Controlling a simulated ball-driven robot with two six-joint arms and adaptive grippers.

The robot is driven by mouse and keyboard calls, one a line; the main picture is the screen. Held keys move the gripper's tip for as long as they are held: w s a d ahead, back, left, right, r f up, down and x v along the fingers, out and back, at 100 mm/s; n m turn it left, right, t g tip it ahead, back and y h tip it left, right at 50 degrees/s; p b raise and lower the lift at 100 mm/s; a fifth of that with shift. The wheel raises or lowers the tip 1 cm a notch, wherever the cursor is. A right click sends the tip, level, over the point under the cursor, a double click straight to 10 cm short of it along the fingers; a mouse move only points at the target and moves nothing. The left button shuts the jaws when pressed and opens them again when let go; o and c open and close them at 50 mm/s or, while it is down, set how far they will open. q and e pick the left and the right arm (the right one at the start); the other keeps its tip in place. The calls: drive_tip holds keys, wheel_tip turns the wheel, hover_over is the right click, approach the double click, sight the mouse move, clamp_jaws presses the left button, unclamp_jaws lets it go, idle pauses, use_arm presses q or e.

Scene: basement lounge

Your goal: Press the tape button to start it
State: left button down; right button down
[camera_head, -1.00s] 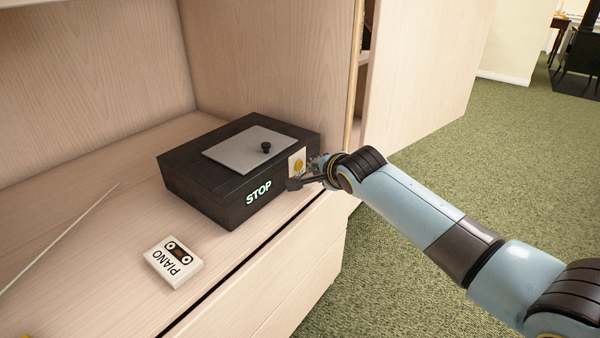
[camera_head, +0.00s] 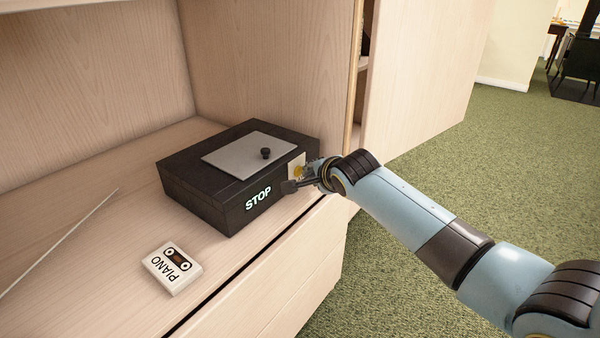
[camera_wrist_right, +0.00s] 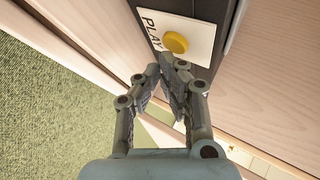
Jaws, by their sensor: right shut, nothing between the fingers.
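The black tape player (camera_head: 205,190) sits on the wooden shelf, with a grey lid and knob on top and a glowing STOP sign on its front. Its yellow button (camera_wrist_right: 175,42) is on a white plate marked PLAY in the right wrist view; in the head view the button (camera_head: 298,171) is partly hidden by my gripper. My right gripper (camera_head: 292,182) is shut and empty at the player's right end. In the wrist view its fingertips (camera_wrist_right: 166,62) are just below the button; I cannot tell whether they touch it. My left gripper is not in view.
A white PIANO cassette (camera_head: 172,269) lies on the shelf (camera_head: 110,240) in front of the player. A thin white rod (camera_head: 60,240) lies at the left. An upright wooden panel (camera_head: 420,75) stands behind my right arm. Green carpet (camera_head: 440,180) is open at the right.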

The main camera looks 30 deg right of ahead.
idle(0.6)
drive_tip(key=shift+w+a, duration=0.2)
drive_tip(key=shift+w, duration=0.2)
drive_tip(key=shift+s+d+r+p, duration=0.15)
drive_tip(key=shift+s+p, duration=0.15)
drive_tip(key=shift+p, duration=0.15)
drive_tip(key=shift+s, duration=0.15)
